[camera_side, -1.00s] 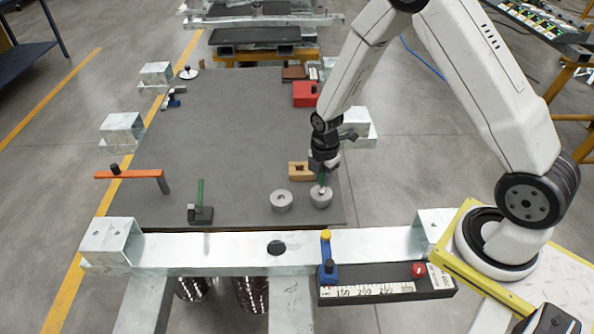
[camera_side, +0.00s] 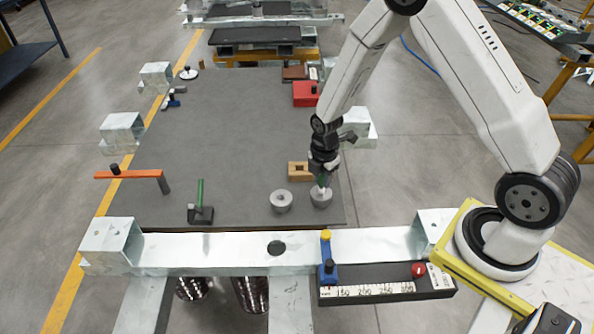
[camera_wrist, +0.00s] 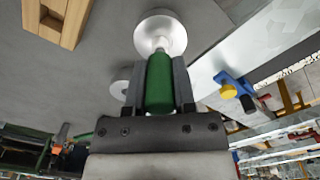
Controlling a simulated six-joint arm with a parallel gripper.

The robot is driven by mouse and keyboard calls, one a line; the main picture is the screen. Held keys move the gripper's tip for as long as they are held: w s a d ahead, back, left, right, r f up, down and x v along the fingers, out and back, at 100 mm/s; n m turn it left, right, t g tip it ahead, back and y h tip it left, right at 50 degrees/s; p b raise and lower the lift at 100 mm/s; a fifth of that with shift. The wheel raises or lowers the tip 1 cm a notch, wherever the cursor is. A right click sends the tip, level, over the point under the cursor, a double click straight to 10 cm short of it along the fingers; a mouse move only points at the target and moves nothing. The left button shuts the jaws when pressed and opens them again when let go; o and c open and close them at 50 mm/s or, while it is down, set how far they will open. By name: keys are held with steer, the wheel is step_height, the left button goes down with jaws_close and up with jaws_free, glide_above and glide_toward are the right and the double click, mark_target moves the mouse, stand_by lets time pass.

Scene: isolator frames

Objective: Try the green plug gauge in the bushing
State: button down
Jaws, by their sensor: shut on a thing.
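My gripper (camera_side: 323,176) is shut on the green plug gauge (camera_wrist: 160,82), which stands between the two fingers in the wrist view. The gauge's pale metal end points at the grey bushing (camera_side: 321,199), a round ring near the mat's front right corner. The bushing also shows at the top of the wrist view (camera_wrist: 158,24). The gauge end meets the middle of the bushing and hides the bore, so I cannot tell how deep it sits. A second grey ring (camera_side: 281,202) lies just left of the bushing, apart from it.
A wooden block with a square hole (camera_side: 299,170) sits close behind the bushing. A red box (camera_side: 305,94) is at the back right. The middle of the grey mat (camera_side: 220,140) is clear.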

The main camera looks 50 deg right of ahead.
steer(key=shift+r, duration=0.15)
steer(key=shift+r, duration=3.55)
